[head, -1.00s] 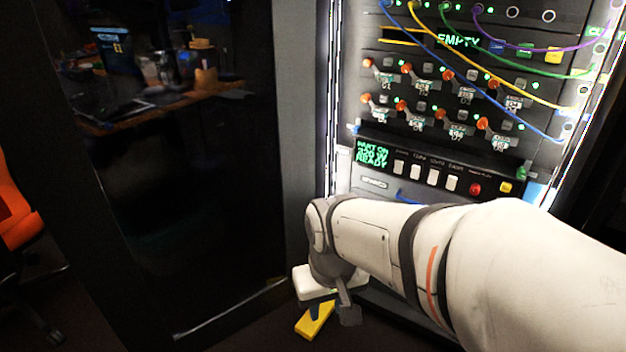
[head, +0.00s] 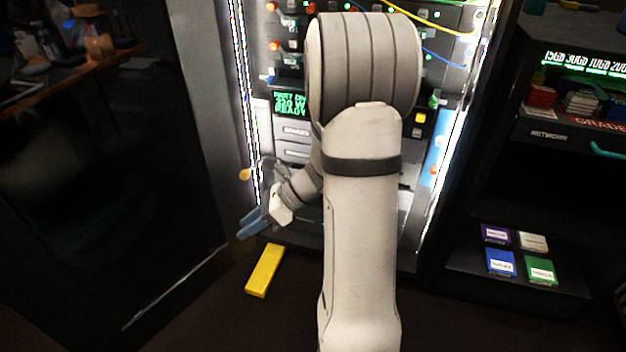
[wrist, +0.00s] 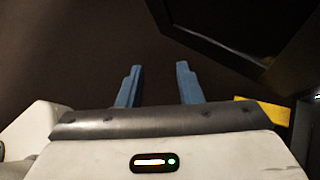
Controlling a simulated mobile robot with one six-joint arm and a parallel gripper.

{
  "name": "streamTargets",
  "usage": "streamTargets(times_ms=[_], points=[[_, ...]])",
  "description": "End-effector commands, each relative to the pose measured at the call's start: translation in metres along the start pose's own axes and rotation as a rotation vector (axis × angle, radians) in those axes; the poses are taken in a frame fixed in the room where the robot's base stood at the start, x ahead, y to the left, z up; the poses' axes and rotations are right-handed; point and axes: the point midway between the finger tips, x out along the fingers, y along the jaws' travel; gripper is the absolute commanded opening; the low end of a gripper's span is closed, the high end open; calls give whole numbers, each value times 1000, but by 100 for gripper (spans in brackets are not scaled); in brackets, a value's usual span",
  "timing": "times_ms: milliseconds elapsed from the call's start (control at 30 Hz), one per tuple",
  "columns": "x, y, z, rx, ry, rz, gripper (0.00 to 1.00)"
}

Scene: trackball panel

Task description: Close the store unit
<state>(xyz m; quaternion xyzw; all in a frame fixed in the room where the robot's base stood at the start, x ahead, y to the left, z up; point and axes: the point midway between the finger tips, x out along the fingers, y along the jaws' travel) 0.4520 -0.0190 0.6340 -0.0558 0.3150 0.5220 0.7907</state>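The lit equipment rack (head: 291,153) stands behind my arm, with its dark glass door (head: 110,190) swung open on the left. I cannot tell which part is named the store unit; a light drawer-like front (head: 296,131) shows under the green display, partly hidden by my arm. My gripper (head: 250,224) is low at the rack's front left, near the door's hinge side. Its blue fingers are apart and empty in the wrist view (wrist: 158,82). A yellow block (head: 265,270) lies on the floor just below the gripper; a yellow piece also shows at the right of the wrist view (wrist: 262,108).
A dark shelf unit (head: 520,210) stands at the right, with small coloured boxes (head: 502,262) on its lower shelf. A small yellow knob (head: 245,174) sits left of my wrist. The open door bounds the room on the left. Dark floor lies in front.

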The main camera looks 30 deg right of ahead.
Motion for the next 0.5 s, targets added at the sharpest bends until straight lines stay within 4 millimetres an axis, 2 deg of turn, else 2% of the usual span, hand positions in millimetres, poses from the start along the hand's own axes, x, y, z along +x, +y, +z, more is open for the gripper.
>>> streamTargets(times_ms=[33, 167, 200, 267, 300, 400, 500], points=[[-5, -30, -13, 193, -102, -53, 32], [-30, -103, -46, 660, -397, -179, 32], [-41, -125, -61, 795, -496, -214, 32], [-60, -156, -88, 986, -650, -260, 32], [-73, -174, -109, 1102, -753, -287, 32], [-104, -207, -162, 1342, -997, -339, 32], [-129, -226, -209, 1504, -1202, -373, 32]])
